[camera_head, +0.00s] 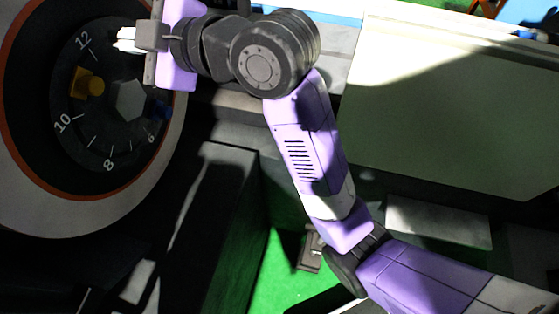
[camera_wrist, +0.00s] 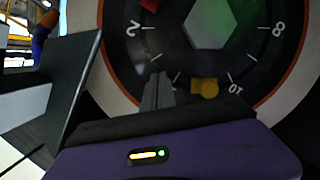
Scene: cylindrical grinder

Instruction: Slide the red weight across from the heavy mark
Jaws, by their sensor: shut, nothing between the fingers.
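The dark round dial (camera_head: 75,140) has numbered marks, with 12, 10, 8 and 6 readable, and a grey hexagonal hub (camera_head: 130,100). A yellow weight (camera_head: 88,83) sits on it between the 10 and 12 marks. A blue weight (camera_head: 160,109) shows partly at the right, near the 6. My gripper (camera_head: 122,40) is shut and empty near the 12. In the wrist view its fingers (camera_wrist: 157,91) are beside the yellow weight (camera_wrist: 205,88), apart in the picture.
An orange-edged pale ring (camera_head: 158,190) surrounds the dial. A large pale green panel (camera_head: 450,120) stands to the right of my arm. Dark machine blocks (camera_head: 225,185) lie below the dial, with green floor (camera_head: 285,280) showing beneath.

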